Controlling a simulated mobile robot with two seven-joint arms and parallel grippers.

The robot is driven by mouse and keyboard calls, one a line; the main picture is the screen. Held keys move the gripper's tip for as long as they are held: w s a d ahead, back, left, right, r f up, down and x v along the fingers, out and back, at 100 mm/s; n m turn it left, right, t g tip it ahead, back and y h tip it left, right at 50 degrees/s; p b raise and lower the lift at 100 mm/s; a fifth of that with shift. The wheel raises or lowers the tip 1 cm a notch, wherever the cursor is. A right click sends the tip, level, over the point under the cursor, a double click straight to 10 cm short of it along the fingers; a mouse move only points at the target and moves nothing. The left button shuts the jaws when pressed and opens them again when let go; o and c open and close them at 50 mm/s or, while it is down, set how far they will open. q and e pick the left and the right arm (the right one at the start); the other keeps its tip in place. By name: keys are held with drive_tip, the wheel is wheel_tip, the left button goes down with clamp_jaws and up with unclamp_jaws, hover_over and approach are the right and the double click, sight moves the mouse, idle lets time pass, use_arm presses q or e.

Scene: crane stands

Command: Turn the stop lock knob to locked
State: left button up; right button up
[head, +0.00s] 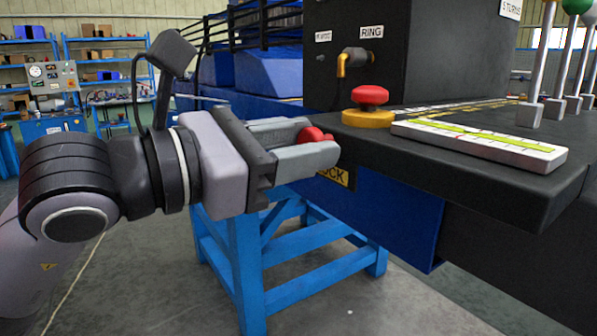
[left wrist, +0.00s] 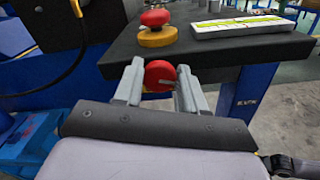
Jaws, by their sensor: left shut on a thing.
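The red stop lock knob (head: 312,135) is on the front edge of the black console. It also shows in the left wrist view (left wrist: 159,73), with a pale pointer line lying roughly sideways across its lower part. My left gripper (head: 318,147) is shut on this knob, one finger on each side of it. The fingers hide part of the knob in the head view. A yellow label (head: 338,176) ending in "OCK" shows just below the gripper, partly covered by it. My right gripper is not in view.
A red mushroom button (head: 370,96) on a yellow base stands on the console top (head: 470,165) above the knob. A white panel with a green strip (head: 480,143) lies beside it. Upright levers (head: 543,60) stand at the right. A blue stand (head: 250,260) is below.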

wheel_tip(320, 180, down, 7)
drive_tip(key=b, duration=0.6)
use_arm(q)
drive_tip(key=shift+s+d+f+m+b, duration=0.15)
drive_tip(key=shift+m+b, duration=1)
drive_tip(key=shift+m, duration=2.4)
drive_tip(key=shift+w+a+f+m+b, duration=0.1)
drive_tip(key=shift+m+b, duration=1)
drive_tip(key=shift+m, duration=2.45)
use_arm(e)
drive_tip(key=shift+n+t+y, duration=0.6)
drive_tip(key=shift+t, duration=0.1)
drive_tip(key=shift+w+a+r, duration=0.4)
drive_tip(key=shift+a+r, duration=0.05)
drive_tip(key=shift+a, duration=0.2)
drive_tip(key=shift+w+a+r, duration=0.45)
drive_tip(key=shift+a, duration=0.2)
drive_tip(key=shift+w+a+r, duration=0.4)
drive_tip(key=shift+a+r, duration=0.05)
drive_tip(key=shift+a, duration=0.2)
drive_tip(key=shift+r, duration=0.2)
use_arm(q)
drive_tip(key=o, duration=0.9)
drive_tip(key=shift+o, duration=0.6)
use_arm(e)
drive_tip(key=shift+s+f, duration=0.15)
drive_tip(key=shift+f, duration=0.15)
